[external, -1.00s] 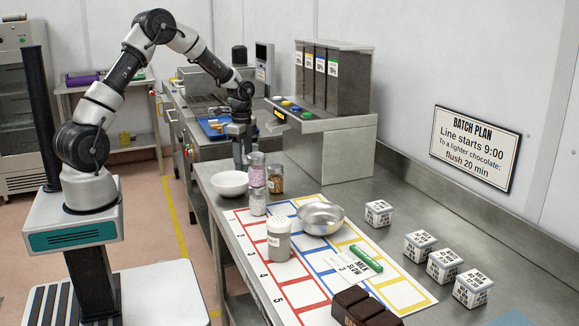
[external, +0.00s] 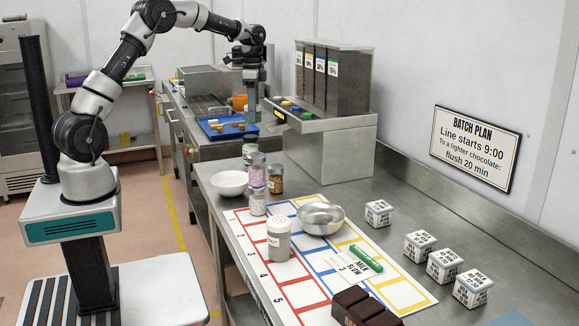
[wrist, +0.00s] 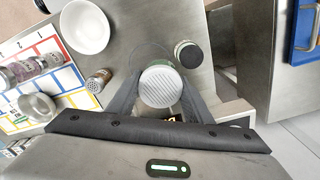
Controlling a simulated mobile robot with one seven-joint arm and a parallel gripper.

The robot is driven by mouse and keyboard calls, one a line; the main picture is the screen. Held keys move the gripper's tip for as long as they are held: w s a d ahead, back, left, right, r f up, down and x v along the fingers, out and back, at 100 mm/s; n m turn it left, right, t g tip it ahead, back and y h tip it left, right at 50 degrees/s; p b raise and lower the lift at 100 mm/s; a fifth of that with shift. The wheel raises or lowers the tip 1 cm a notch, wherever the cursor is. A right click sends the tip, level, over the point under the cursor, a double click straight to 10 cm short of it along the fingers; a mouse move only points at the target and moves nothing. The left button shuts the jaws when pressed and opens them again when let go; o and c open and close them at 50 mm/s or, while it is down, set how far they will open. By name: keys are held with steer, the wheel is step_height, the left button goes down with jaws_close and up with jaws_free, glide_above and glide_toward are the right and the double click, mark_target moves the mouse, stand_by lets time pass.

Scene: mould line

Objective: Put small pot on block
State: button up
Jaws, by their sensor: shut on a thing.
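My gripper (external: 251,100) is raised above the far end of the steel table. In the wrist view my gripper (wrist: 164,75) is shut on a round pot with a pale ribbed top (wrist: 162,88); its sides are mostly hidden. In the external view the pot is too small and covered by the fingers to make out. A dark brown block (external: 362,308) lies at the near edge of the coloured mat; its lettering is partly cut off. A small green block (external: 366,258) lies on the mat beside a card. I cannot tell which block is meant.
A white bowl (external: 229,184), sprinkle jars (external: 275,180), a dark-lidded jar (external: 249,150), a shaker (external: 279,240) and a metal bowl (external: 321,218) stand around the mat (external: 398,296). Several white tubs (external: 420,243) stand at right. The dispenser (external: 330,140) is right of my gripper.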

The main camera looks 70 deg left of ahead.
steer(key=w+d+r+p, duration=0.1)
steer(key=w+d+r, duration=0.1)
steer(key=w+d, duration=0.1)
steer(key=w+d+r+p, duration=0.1)
steer(key=w+d+r, duration=0.2)
steer(key=w+d+r+p, duration=0.1)
steer(key=w+d+r, duration=0.1)
steer(key=w+d, duration=0.1)
steer(key=shift+w+d+r, duration=0.4)
steer(key=d+m, duration=0.1)
steer(key=d, duration=0.2)
steer(key=w+d+m, duration=0.1)
steer(key=d, duration=0.3)
steer(key=w+d+p, duration=0.1)
steer(key=d, duration=0.3)
steer(key=shift+w+f+m, duration=0.2)
steer(key=shift+f+m, duration=0.15)
steer(key=shift+m, duration=0.05)
steer(key=d+f+m, duration=0.2)
steer(key=d+m, duration=0.3)
steer(key=d, duration=1.2)
steer(key=m, duration=1.4)
glide_above(344, 302)
step_height(344, 302, down, 11)
steer(key=shift+f, duration=0.1)
steer(key=shift+f+p, duration=0.4)
steer(key=shift+f, duration=2.35)
